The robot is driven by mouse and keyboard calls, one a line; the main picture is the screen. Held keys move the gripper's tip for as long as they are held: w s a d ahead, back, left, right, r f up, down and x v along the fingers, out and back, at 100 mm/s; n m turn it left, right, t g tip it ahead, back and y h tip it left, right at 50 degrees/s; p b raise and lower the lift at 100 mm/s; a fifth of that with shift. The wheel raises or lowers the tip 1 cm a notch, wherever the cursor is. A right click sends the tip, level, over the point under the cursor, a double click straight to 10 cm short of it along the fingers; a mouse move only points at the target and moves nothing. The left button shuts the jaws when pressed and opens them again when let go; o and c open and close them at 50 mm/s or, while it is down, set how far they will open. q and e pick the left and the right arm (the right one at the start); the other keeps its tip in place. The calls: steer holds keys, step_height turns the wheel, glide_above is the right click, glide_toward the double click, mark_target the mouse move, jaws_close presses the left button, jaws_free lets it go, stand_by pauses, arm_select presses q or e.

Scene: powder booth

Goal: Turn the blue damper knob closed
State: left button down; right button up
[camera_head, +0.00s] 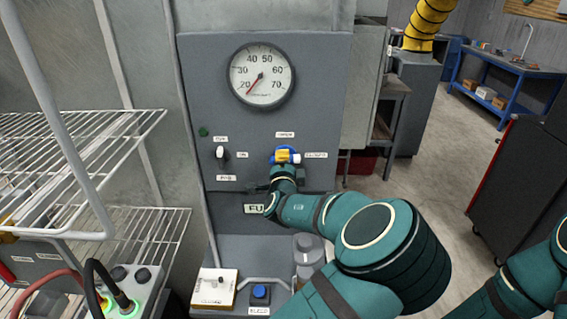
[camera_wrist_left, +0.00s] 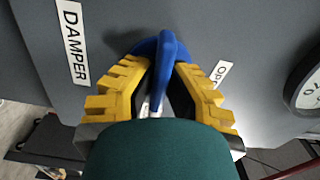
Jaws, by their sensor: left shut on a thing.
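The blue damper knob (camera_head: 275,157) is on the grey control panel, below an OPEN label (camera_head: 284,134) and left of a CLOSED label (camera_head: 316,155). My left gripper (camera_head: 286,156) is at the knob, its yellow fingers around it. In the left wrist view the fingers (camera_wrist_left: 158,72) are shut on the blue knob (camera_wrist_left: 168,50), one on each side of its raised bar. The bar lies about sideways on the panel, in line with the CLOSED label. The DAMPER label (camera_wrist_left: 73,43) shows beside it. My right gripper is out of view.
A round gauge (camera_head: 261,75) is above, its needle near 20. A black-and-white switch (camera_head: 221,153) is left of the knob. A wire rack (camera_head: 80,160) stands at the left. A blue button (camera_head: 260,292) is below. Open floor lies at the right, beside a dark cabinet (camera_head: 520,190).

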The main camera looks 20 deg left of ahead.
arm_select(q)
steer(key=shift+r+m, duration=0.1)
steer(key=shift+m, duration=0.5)
steer(key=c, duration=1)
jaws_free()
steer(key=v, duration=1.2)
